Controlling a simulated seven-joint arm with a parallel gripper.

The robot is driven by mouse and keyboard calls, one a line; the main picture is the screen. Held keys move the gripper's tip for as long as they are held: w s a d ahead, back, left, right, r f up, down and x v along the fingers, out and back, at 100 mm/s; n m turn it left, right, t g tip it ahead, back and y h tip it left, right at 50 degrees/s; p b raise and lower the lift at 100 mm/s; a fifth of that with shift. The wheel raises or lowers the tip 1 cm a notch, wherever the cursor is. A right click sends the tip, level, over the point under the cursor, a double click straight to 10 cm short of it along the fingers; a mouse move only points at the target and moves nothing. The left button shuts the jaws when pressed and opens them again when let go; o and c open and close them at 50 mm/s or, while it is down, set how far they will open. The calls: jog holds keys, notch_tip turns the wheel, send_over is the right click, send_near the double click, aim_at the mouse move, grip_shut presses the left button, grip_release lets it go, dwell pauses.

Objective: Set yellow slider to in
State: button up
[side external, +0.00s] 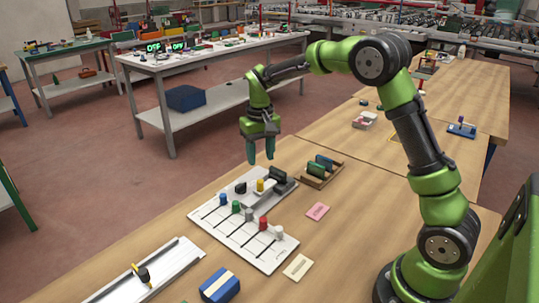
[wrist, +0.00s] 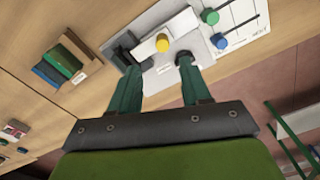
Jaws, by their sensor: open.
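The yellow slider knob (side external: 260,185) stands upright on a small light plate (wrist: 160,62) near the back of the white slider board. In the wrist view the yellow knob (wrist: 162,42) shows just beyond and between my fingertips. A black block (side external: 278,174) and a black knob (side external: 240,187) sit on either side of it. My gripper (side external: 260,154) is open and empty, fingers pointing down, above and apart from the yellow knob. It also shows in the wrist view (wrist: 160,75), with its two green fingers spread.
The white board (side external: 225,228) also carries blue (side external: 222,199), green (side external: 236,207), red (side external: 263,223) and white (side external: 279,232) knobs in slots. A wooden rack (side external: 318,175) with dark and green pieces stands to the right. A long rail (side external: 150,275) lies at front left.

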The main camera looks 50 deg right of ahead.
notch_tip(320, 180, up, 8)
jog(key=shift+f, duration=0.1)
dwell(0.4)
jog(key=s+a+r+t+y, duration=0.1)
jog(key=s+a+t, duration=0.2)
jog(key=s, duration=0.8)
jog(key=s+a+r+t+y, duration=0.1)
jog(key=s+a+t, duration=0.3)
jog(key=s, duration=0.8)
jog(key=shift+s+a+r+n, duration=0.25)
jog(key=shift+a+r, duration=0.35)
jog(key=shift+a, duration=0.6)
jog(key=shift+w, duration=0.1)
jog(key=shift+c, duration=0.4)
